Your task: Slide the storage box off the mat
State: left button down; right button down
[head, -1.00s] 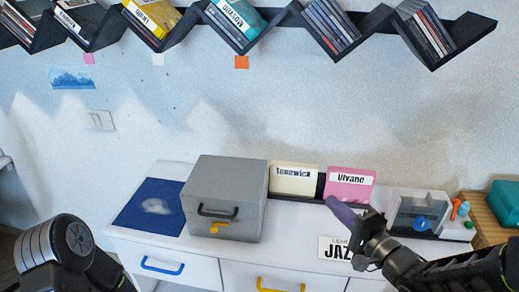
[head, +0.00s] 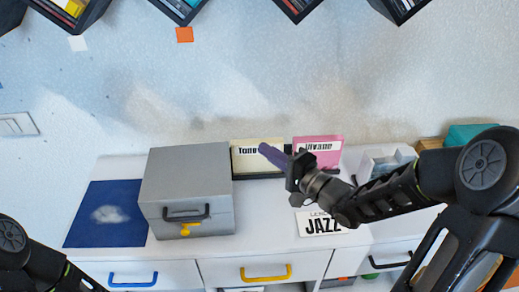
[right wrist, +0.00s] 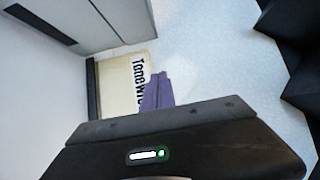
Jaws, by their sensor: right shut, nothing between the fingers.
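The grey storage box (head: 187,180), with a dark handle and a yellow latch on its front, stands on the white cabinet top. The dark blue mat (head: 108,214) with a white cloud-like print lies at its left. The box hides the mat's right edge, so I cannot tell how much mat is beneath it. My right gripper (head: 271,154) has purple fingers, shut and empty, to the right of the box and apart from it. Its fingers also show in the right wrist view (right wrist: 157,92), with part of the grey box (right wrist: 105,22) beyond. My left gripper is out of view.
A cream card (head: 258,158) and a pink card (head: 318,150) stand behind my right gripper. A JAZZ sign (head: 322,225) is at the cabinet front. A clear-lidded case (head: 380,162) stands to the right. Zigzag shelves (head: 290,8) hang above.

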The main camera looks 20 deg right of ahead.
aim_at(243, 141)
jog(key=p+x, duration=0.1)
jog(key=x, duration=0.8)
jog(key=shift+a, duration=0.2)
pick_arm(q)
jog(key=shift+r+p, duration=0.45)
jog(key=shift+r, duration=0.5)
pick_arm(e)
jog(key=s+a, duration=0.2)
jog(key=s, duration=0.1)
jog(key=shift+a, duration=0.25)
